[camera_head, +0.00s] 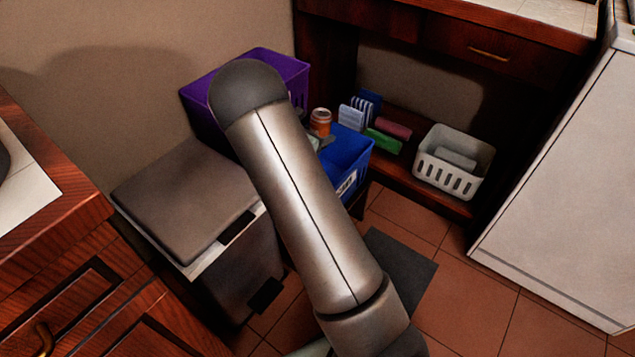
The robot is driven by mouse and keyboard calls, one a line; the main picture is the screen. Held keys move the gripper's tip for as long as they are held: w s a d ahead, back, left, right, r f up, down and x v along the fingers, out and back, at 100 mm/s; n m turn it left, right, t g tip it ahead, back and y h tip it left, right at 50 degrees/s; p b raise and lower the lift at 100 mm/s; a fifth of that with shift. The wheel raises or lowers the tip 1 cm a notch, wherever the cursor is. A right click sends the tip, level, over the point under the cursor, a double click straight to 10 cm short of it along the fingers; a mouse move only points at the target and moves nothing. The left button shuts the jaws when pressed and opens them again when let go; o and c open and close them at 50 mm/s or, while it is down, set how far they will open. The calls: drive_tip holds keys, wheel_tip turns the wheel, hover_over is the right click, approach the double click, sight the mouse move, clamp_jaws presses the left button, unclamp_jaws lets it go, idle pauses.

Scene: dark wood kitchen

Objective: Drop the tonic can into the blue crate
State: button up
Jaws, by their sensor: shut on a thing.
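The blue crate (345,158) stands behind my arm, right of the picture's middle, and my arm covers its left part. A small orange can with a pale band, which I take for the tonic can (320,122), shows just right of my arm, over the crate's back left part. Only a small grey piece of my gripper (326,140) shows below the can. My gripper is shut on the can; the fingertips are mostly hidden behind the arm. The gap between can and crate cannot be judged from this view.
A purple crate (283,66) stands behind on the left. A grey lidded bin (185,195) is left of my arm. A white basket (453,165) and several small packs, one green (383,140), sit on the low shelf to the right. A white appliance (570,200) is at far right.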

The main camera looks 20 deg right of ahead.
drive_tip(key=shift+f+b, duration=0.75)
drive_tip(key=shift+f, duration=0.75)
drive_tip(key=o, duration=1.6)
drive_tip(key=p+v, duration=0.5)
drive_tip(key=v, duration=1.2)
drive_tip(key=shift+r, duration=0.25)
drive_tip(key=shift+a+r, duration=0.1)
drive_tip(key=shift+a, duration=0.05)
